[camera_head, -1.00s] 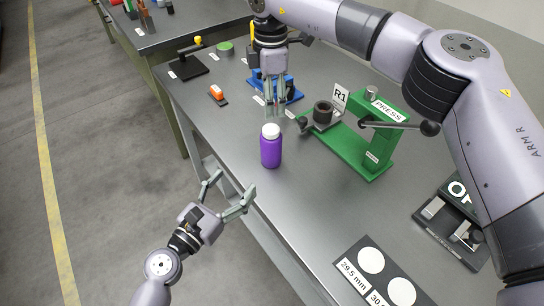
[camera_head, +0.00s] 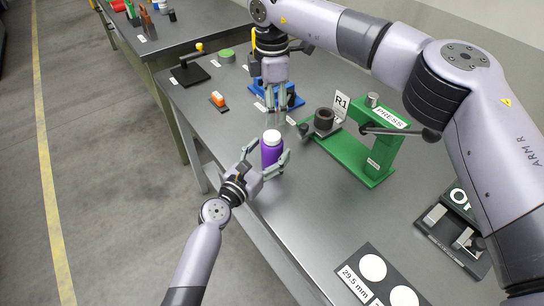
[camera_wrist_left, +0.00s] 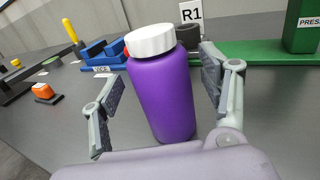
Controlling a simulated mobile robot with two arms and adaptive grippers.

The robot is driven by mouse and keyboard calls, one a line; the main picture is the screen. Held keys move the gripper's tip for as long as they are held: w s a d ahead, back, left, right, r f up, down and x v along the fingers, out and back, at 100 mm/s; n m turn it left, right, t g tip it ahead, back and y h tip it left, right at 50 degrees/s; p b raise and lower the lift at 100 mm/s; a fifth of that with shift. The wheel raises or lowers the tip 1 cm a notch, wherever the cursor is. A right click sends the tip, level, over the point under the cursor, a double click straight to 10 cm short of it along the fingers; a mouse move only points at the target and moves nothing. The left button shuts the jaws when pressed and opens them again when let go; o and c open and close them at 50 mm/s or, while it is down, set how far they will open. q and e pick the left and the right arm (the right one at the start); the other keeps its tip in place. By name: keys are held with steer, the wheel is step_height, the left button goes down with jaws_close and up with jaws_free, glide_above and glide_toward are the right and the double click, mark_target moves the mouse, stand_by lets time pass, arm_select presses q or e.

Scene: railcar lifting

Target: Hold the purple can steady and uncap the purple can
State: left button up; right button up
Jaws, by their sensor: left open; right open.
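The purple can (camera_head: 270,154) with its white cap (camera_head: 272,137) stands upright near the front edge of the grey table. In the left wrist view the can (camera_wrist_left: 163,97) and its cap (camera_wrist_left: 150,40) show between my left fingers, with a gap on each side. My left gripper (camera_head: 266,158) is open around the can; the fingers do not appear to touch it. My right gripper (camera_head: 276,104) is open and empty, pointing down above the table just behind the can, in front of a blue fixture.
A green press (camera_head: 366,150) stands right of the can, with an R1 sign (camera_head: 341,104) behind. A blue fixture (camera_head: 290,97), an orange-topped block (camera_head: 218,100) and a black stand (camera_head: 189,72) are farther back. A board with white discs (camera_head: 373,267) lies at the front right.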

arm_select(q)
steer(key=shift+x, duration=1)
steer(key=shift+c, duration=0.6)
jaws_close()
